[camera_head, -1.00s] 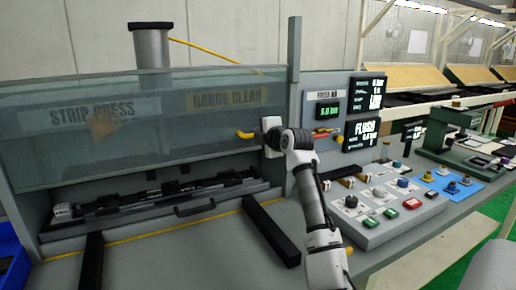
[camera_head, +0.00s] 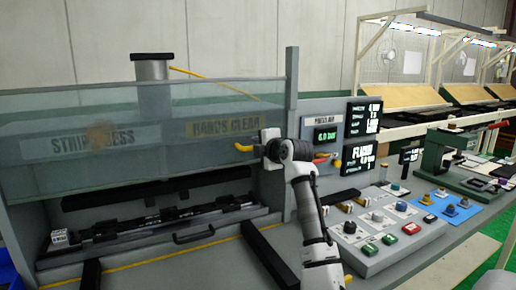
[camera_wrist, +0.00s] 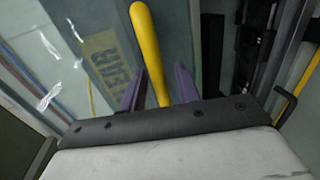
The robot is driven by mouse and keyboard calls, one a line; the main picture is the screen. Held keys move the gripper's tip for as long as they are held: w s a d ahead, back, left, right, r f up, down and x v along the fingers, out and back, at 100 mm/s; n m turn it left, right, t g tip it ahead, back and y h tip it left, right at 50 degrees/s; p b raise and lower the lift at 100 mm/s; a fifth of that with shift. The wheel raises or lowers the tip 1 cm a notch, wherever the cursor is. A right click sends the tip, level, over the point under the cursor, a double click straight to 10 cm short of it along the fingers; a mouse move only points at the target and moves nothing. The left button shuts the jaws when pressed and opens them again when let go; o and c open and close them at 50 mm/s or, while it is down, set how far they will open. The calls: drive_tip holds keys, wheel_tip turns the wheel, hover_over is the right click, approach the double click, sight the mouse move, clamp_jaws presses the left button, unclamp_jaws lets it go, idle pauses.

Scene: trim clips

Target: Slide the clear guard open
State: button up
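The clear guard (camera_head: 160,165) is a wide see-through panel across the front of the press, partly raised, with an open gap below its lower edge. Its yellow handle (camera_head: 242,147) sticks out at the right end. My gripper (camera_head: 256,147) is at that handle, coming from the right. In the wrist view, the yellow handle (camera_wrist: 148,45) lies between the two purple fingers of my gripper (camera_wrist: 158,90), which sit close on both sides of it.
A black tooling strip (camera_head: 160,220) lies in the press bed under the guard. A grey post (camera_head: 291,120) and a display panel (camera_head: 325,133) stand right of the guard. A button box (camera_head: 385,225) sits at the bench's right. Black rails lie on the bench front.

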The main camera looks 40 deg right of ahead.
drive_tip(key=b+v, duration=0.5)
drive_tip(key=v, duration=0.9)
idle(0.4)
